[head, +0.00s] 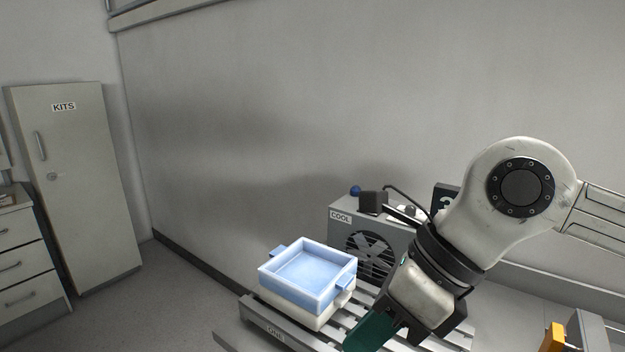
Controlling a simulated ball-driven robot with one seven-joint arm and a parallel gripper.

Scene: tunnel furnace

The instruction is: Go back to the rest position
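My gripper (375,332) is at the lower middle of the head view, pointing down and left beside the slatted rack. A dark green part shows at its end, cut by the bottom edge. Its fingertips are not clearly seen, so I cannot tell whether it is open or holding something. My arm comes in from the right edge, bent at a large pale joint. A light blue tray (308,272) with side tabs sits on a white tray (300,312), left of my gripper. The blue tray looks empty.
The slatted rack (262,325) carries the trays. A grey fan unit marked COOL (342,228) stands behind them, partly hidden by my arm. A KITS cabinet (85,190) and drawers (22,255) stand at left. An orange part (555,338) is at lower right. Floor at left is clear.

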